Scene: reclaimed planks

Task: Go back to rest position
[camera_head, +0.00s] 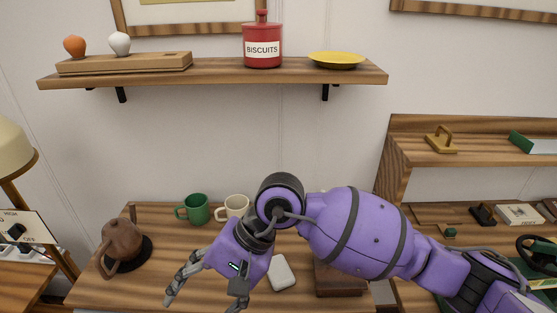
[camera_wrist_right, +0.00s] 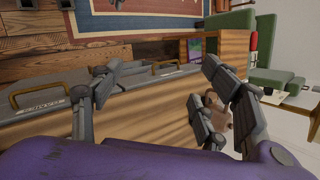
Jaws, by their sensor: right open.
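My right arm, purple with dark bands, comes in from the right in the head view and reaches across the front of the wooden table (camera_head: 180,285). My right gripper (camera_head: 205,298) hangs low over the table's front part, its fingers spread and pointing down and left. In the right wrist view the fingers (camera_wrist_right: 160,95) are wide apart with nothing held between them. My left gripper is in neither view.
A brown teapot (camera_head: 122,240), a green mug (camera_head: 194,209), a cream mug (camera_head: 234,207) and a white object (camera_head: 281,273) are near the arm. A wall shelf (camera_head: 210,72) above holds a red biscuit tin (camera_head: 262,46) and a yellow plate (camera_head: 336,60).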

